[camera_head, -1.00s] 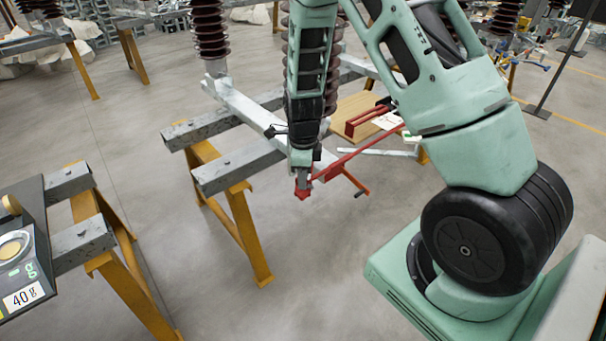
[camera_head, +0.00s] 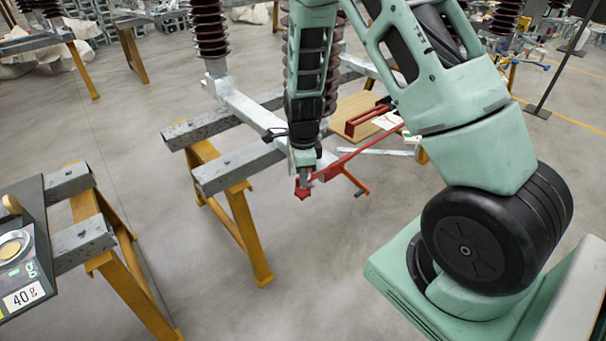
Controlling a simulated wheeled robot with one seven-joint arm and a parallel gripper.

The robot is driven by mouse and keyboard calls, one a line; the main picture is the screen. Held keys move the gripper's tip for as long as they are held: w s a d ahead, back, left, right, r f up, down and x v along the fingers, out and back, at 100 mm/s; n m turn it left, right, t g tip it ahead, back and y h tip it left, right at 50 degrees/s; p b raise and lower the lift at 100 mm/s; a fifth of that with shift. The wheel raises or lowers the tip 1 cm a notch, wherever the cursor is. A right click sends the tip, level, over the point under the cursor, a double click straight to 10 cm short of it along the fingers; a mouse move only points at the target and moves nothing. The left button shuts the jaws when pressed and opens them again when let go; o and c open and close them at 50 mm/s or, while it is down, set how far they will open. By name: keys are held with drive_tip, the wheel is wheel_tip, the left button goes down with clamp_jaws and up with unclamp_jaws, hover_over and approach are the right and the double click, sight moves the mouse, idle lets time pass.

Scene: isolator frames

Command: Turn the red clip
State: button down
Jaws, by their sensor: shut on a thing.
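The red clip (camera_head: 302,194) shows as a small red piece at the lower left end of a long thin red bar (camera_head: 350,157), in front of the near end of the isolator frame. My gripper (camera_head: 304,180) points down from my green arm and is shut on the red clip. The fingers are small here and partly merge with the clip. A red piece with a dark end (camera_head: 357,184) sticks out to the right of the clip. My forearm hides part of the frame behind it.
A grey beam on a yellow trestle (camera_head: 245,230) stands left of my gripper. Brown ribbed insulators (camera_head: 209,32) rise behind. A wooden board (camera_head: 352,106) with a red frame lies behind right. A scale reading 40 g (camera_head: 22,262) is at far left. The near floor is clear.

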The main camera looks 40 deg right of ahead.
drive_tip(key=n, duration=0.4)
drive_tip(key=shift+n, duration=0.3)
drive_tip(key=n, duration=0.3)
drive_tip(key=shift+n, duration=0.3)
drive_tip(key=n, duration=0.3)
drive_tip(key=shift+n+b, duration=0.3)
drive_tip(key=shift+b, duration=0.05)
drive_tip(key=shift+n, duration=1.7)
drive_tip(key=c, duration=1.6)
unclamp_jaws()
drive_tip(key=shift+o, duration=0.2)
wheel_tip(320, 180, up, 18)
drive_tip(key=b, duration=0.1)
drive_tip(key=shift+f+b, duration=0.25)
drive_tip(key=shift+b, duration=0.05)
